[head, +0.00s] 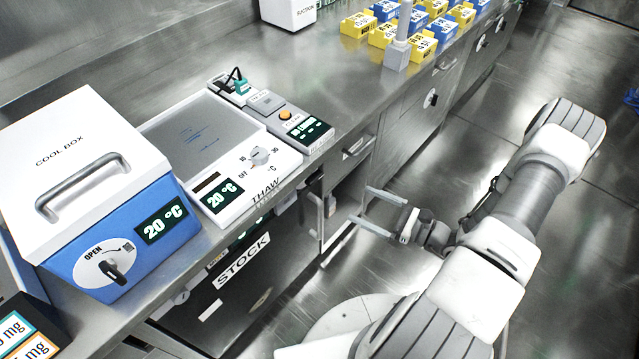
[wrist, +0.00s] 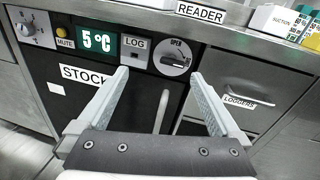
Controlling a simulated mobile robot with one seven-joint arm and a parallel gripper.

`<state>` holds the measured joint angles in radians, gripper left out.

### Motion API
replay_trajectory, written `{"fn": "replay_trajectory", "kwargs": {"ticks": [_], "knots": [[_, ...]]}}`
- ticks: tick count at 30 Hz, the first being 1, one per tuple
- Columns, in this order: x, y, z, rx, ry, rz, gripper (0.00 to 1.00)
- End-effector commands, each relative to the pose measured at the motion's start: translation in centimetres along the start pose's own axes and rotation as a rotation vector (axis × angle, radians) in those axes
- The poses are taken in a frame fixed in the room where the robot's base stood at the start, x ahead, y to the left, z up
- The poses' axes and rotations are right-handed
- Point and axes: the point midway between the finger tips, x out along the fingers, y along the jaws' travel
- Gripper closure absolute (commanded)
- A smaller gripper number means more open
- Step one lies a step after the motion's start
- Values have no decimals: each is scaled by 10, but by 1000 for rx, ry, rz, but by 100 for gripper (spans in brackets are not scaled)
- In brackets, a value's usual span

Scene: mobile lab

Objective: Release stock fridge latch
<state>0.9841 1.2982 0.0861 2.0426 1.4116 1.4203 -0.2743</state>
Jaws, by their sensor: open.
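The stock fridge (wrist: 75,100) is a dark door under the counter with a "STOCK" label (wrist: 87,76) and a green 5 °C display (wrist: 97,40). Its latch (wrist: 172,60) is a round plate marked "OPEN" with a dark lever lying roughly level. A pale upright handle (wrist: 161,112) is on the door below. In the head view the fridge front (head: 243,262) is seen steeply from above, and the latch is not clear. My gripper (wrist: 160,78) is open and empty, pointing at the fridge front, the latch appearing between and just beyond its fingertips. The gripper (head: 361,204) also shows in the head view, apart from the front.
A cool box (head: 85,160) with its own OPEN knob and a thaw plate (head: 200,145) stand on the counter (head: 330,75). A "LOGGERS" drawer (wrist: 240,95) is right of the fridge. Blue and yellow boxes (head: 385,38) stand farther along. The floor (head: 480,125) is clear.

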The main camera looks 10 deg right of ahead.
Motion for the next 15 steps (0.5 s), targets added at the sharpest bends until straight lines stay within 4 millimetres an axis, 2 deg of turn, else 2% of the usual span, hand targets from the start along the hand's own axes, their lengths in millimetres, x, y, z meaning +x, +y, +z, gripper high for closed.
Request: {"fn": "replay_trajectory", "kwargs": {"ticks": [1, 6, 11, 15], "knots": [[-4, 0, -14, 33, -10, -48, 0], [-11, -2, -37, 85, -25, -150, 0], [-8, -4, -41, 96, -29, -171, 0], [12, -6, -40, 95, -29, -166, 0]]}}
